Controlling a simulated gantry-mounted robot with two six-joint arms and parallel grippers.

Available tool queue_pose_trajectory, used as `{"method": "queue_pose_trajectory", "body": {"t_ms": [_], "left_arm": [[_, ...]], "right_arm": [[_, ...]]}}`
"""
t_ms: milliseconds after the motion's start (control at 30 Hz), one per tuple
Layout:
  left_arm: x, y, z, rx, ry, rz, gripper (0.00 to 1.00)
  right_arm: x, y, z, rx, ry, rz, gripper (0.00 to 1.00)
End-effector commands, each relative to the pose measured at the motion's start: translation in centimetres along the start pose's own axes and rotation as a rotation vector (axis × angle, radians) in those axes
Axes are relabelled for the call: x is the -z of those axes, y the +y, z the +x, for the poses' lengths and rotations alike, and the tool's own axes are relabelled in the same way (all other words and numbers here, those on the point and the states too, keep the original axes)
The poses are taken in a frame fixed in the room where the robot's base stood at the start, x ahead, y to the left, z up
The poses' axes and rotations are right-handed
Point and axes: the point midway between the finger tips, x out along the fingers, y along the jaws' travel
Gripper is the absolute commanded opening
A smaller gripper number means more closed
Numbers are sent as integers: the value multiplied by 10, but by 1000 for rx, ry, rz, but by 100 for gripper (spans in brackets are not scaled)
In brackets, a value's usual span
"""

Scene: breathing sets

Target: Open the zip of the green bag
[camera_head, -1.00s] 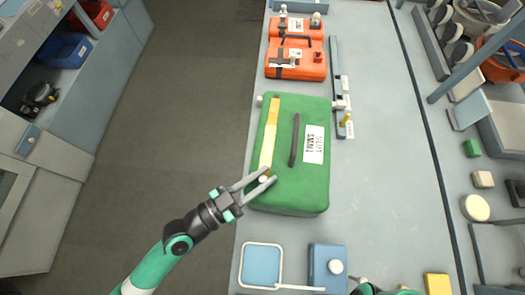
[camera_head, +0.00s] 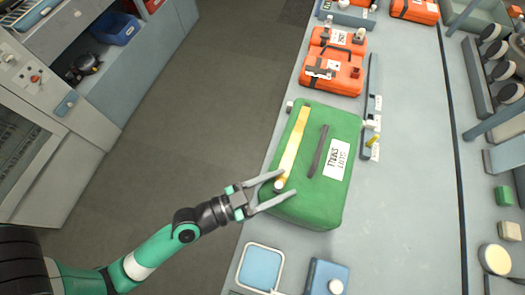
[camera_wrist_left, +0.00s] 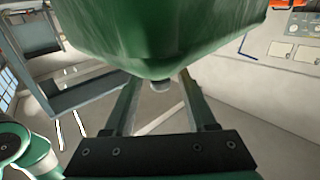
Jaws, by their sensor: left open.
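The green bag (camera_head: 318,207) lies on the grey bench, with a white label and a dark handle on top. A yellow zip strip (camera_head: 294,143) runs along its left side. A small pale knob (camera_head: 279,186) sits at the strip's near end. My left gripper (camera_head: 288,182) is open at that near-left corner, its two fingers on either side of the knob. In the left wrist view the bag's green underside (camera_wrist_left: 160,35) fills the top, and the knob (camera_wrist_left: 160,86) shows between the spread fingers. My right gripper is not in view.
Orange bags (camera_head: 333,75) lie beyond the green bag. A grey rail (camera_head: 373,85) with small fittings stands to its right. A blue tray (camera_head: 260,268) and a blue box (camera_head: 328,277) are in front.

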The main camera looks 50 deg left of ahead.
Motion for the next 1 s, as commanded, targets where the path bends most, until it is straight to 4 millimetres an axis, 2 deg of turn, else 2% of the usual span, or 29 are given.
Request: {"method": "queue_pose_trajectory", "body": {"t_ms": [167, 267, 367, 500, 667, 1000], "left_arm": [[-1, 0, -2, 1, 0, 0, 56], [-4, -1, -10, 2, -1, -2, 56], [-7, -1, -28, 4, -2, -2, 56], [-10, -2, -65, 9, -2, -2, 56], [-2, -3, -92, 11, -5, -3, 56], [-1, -2, -114, 4, -10, -4, 56]], "right_arm": [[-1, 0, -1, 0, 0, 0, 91], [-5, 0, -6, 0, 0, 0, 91], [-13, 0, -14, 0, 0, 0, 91], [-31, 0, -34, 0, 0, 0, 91], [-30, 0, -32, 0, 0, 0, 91], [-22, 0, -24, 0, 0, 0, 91]]}}
